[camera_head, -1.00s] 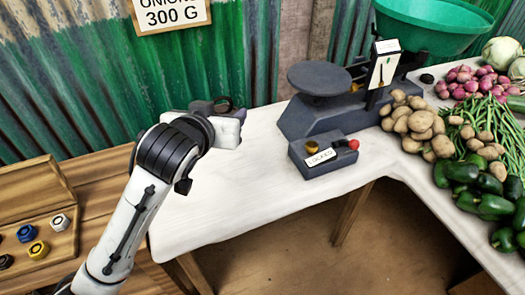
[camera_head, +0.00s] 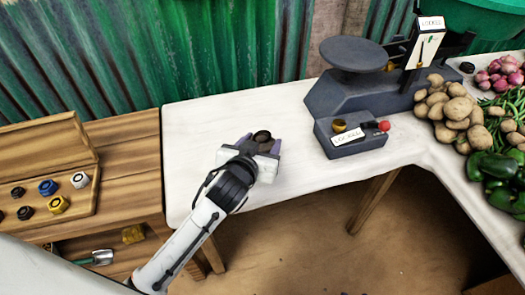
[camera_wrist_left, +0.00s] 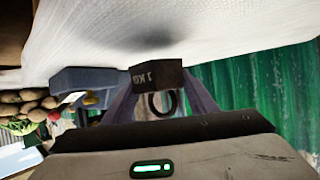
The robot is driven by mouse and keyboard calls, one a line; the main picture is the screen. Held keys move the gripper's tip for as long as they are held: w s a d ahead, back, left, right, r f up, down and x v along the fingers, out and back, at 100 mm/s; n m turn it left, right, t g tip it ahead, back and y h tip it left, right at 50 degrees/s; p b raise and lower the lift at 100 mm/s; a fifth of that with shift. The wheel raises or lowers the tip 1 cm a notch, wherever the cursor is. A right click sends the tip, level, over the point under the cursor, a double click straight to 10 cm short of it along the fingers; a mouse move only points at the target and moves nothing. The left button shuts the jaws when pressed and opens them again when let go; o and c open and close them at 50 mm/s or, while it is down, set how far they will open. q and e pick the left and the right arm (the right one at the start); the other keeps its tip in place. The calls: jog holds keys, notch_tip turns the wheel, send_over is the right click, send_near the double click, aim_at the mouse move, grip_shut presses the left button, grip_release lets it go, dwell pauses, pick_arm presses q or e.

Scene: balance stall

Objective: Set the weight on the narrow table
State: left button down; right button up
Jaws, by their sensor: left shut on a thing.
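My left gripper (camera_head: 262,147) is over the left part of the white-topped table (camera_head: 195,125). It is shut on a dark weight (camera_head: 262,136), seen small and from above in the head view. In the left wrist view the weight (camera_wrist_left: 157,76) is a dark block marked 1 KG with a ring, held between the two fingers of my left gripper (camera_wrist_left: 163,92). A dark shadow lies on the white top beside the weight. I cannot tell whether the weight touches the top. My right gripper is not in view.
A grey scale (camera_head: 365,90) and a small box with a brass knob (camera_head: 350,135) stand to the right. Potatoes (camera_head: 455,110) and green peppers (camera_head: 492,167) lie beyond. At left, a wooden table (camera_head: 130,150) bears an open case (camera_head: 85,200) of coloured weights.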

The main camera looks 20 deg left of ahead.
pick_arm(q)
jog(key=shift+f, duration=1.35)
jog(key=shift+f+b, duration=0.1)
jog(key=shift+b, duration=0.2)
jog(key=c, duration=1.2)
grip_release()
jog(key=shift+f, duration=0.35)
jog(key=o, duration=0.5)
jog(key=shift+c, duration=0.2)
jog(key=shift+r, duration=0.2)
